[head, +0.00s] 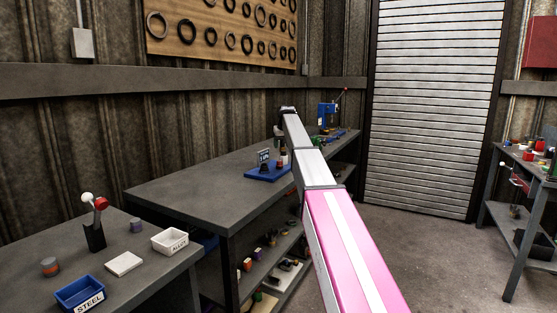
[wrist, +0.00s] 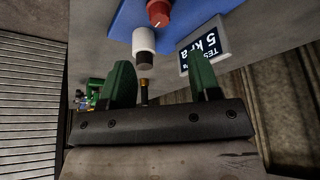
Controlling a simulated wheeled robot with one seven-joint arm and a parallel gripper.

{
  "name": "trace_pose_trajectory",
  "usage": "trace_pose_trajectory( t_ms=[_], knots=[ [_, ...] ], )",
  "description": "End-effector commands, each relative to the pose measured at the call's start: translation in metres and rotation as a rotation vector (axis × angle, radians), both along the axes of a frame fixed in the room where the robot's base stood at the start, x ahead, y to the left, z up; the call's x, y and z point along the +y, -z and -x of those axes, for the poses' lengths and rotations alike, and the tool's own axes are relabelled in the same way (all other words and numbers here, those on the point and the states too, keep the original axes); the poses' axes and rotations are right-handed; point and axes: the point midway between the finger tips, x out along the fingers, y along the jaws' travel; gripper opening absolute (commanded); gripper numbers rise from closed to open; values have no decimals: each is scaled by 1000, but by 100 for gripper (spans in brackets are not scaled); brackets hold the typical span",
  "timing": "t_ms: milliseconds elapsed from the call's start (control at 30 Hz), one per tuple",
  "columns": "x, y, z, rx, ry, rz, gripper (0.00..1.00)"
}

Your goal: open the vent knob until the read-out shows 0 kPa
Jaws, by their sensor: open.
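A blue test stand (head: 262,174) sits on the long grey bench, and its blue base (wrist: 195,14) shows in the wrist view. Its tilted read-out (wrist: 205,45) shows 5 kPa. A red knob (wrist: 158,12) with a white mark stands on the base. A white cylinder with a dark end (wrist: 144,42) stands beside it; I cannot tell which is the vent knob. My gripper (wrist: 163,70) is open, its green fingers apart, with the white cylinder just beyond them. A small brass-tipped part (wrist: 144,92) shows between the fingers. In the head view I cannot make out the fingers.
The long bench (head: 190,187) has clear top left of the stand. A blue machine (head: 326,115) stands at its far end. The near bench holds a STEEL bin (head: 80,293) and an ALLOY bin (head: 170,240). Open floor lies right of my arm.

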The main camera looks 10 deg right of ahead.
Motion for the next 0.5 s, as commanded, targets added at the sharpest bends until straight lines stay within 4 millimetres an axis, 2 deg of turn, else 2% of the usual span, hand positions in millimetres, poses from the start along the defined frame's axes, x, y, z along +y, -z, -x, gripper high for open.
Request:
trace_pose_trajectory(
  t_ms=[167,500],
  knots=[
    [1,13,-5,2,0,0,57],
    [4,67,-28,1,0,0,57]
  ],
)
